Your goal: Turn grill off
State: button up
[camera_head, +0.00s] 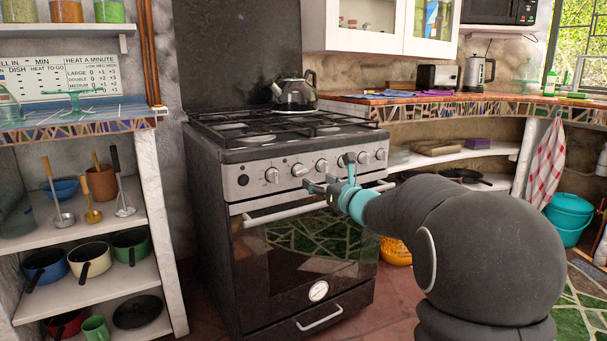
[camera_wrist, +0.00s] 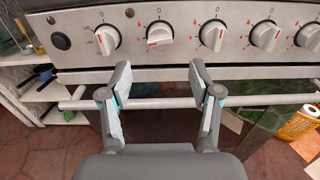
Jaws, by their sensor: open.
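The black and steel stove (camera_head: 290,235) has a row of round knobs on its front panel. In the wrist view a knob (camera_wrist: 158,34) sits ahead of the gap between my fingers, with its grip bar and red mark lying near level. No label shows clearly which knob is the grill's. My gripper (camera_wrist: 160,72) is open and empty, apart from the knobs. In the head view my gripper (camera_head: 329,174) is in front of the panel and hides part of the knob row.
A black button (camera_wrist: 60,41) is at the panel's left. A kettle (camera_head: 294,93) stands on the hob. Shelves with pots (camera_head: 88,255) are on the left, and an orange basket (camera_head: 394,252) is right of the stove.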

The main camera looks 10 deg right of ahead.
aim_at(303, 174)
jog(key=x, duration=0.8)
jog(key=shift+w+a+p, duration=0.1)
jog(key=shift+w+p, duration=0.05)
jog(key=shift+p, duration=0.25)
jog(key=shift+c, duration=0.2)
jog(key=c, duration=1.1)
